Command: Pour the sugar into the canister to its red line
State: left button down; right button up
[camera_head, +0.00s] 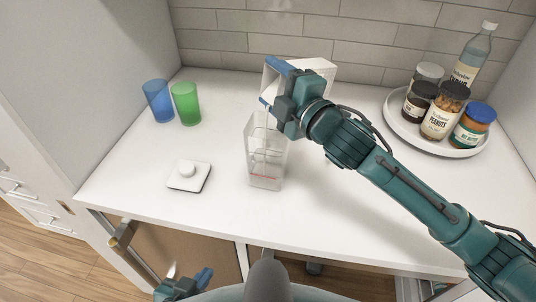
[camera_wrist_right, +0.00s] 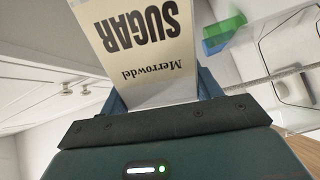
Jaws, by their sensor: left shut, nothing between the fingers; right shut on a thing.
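The sugar box (camera_head: 318,68) is tilted above the canister, shut in my right gripper (camera_head: 278,84). Its printed face (camera_wrist_right: 140,45) shows upside down in the right wrist view. The clear, tall canister (camera_head: 281,160) stands upright on the counter below the box, with a red line low on its front. A thin pale streak runs down into it and looks like falling sugar; a speckled streak also shows in the wrist view. The sugar level inside is hard to make out. My left gripper (camera_head: 188,284) is shut and empty, low in front of the counter.
A white lid with a knob (camera_head: 188,174) lies left of the canister. A blue cup (camera_head: 158,101) and a green cup (camera_head: 186,104) stand at the back left. A round white tray (camera_head: 400,128) with several jars and a bottle is at the right. The front counter is clear.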

jog(key=shift+r, duration=0.15)
dwell(0.3)
jog(key=shift+w+d+p, duration=0.3)
jog(key=shift+d+p, duration=0.05)
jog(key=shift+d, duration=0.15)
jog(key=shift+a, duration=0.1)
jog(key=shift+s+n+p, duration=0.1)
jog(key=shift+n+p, duration=0.2)
